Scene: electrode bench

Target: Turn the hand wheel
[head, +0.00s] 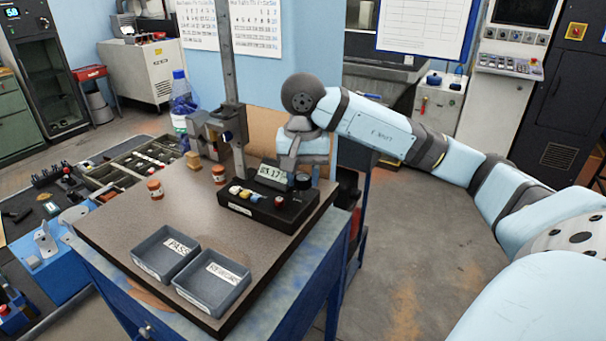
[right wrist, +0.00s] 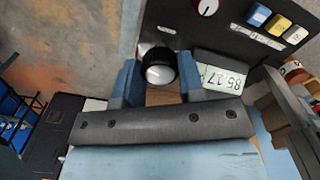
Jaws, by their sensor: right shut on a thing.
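The hand wheel looks like a round dark knob with a pale silvery face (right wrist: 159,73) on the black instrument box (head: 262,208). In the head view the dark knob (head: 303,181) shows at the box's right end, just below my right gripper (head: 290,165). In the right wrist view my right gripper (right wrist: 160,78) has one blue finger on each side of the knob and is shut on it. A display beside the knob (right wrist: 220,77) reads about 85.17. My left gripper is in neither view.
The box carries coloured buttons (head: 247,194) and a red-marked dial (right wrist: 206,6). Two grey trays, PASS (head: 145,262) and another (head: 190,293), lie at the bench's front. A metal post stand (head: 237,120) rises close to the box.

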